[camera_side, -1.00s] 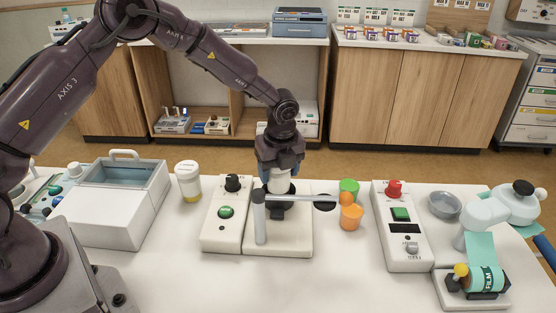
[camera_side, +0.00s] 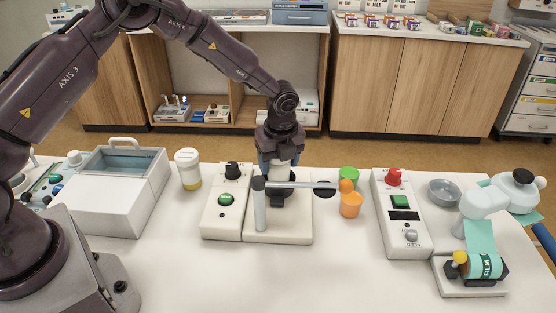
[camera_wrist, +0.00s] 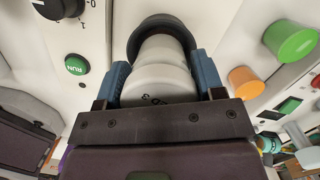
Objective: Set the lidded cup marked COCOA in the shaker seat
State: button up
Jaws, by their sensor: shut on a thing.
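My gripper (camera_side: 281,160) is shut on a white lidded cup (camera_side: 282,177), pointing down over the shaker's base plate (camera_side: 290,232). In the wrist view the cup (camera_wrist: 160,80) stands between the two blue fingers, with dark marks on it that I cannot read. The black round shaker seat (camera_wrist: 150,24) lies around or just beyond the cup's far end; I cannot tell whether the cup is fully down in it.
A control box (camera_side: 227,215) with a black dial and green RUN button adjoins the plate on the left. Another lidded cup (camera_side: 188,170), yellow at its base, stands farther left.

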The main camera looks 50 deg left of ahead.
jog(key=shift+f, duration=0.5)
dwell(0.4)
jog(key=o, duration=1.3)
jog(key=shift+r, duration=4)
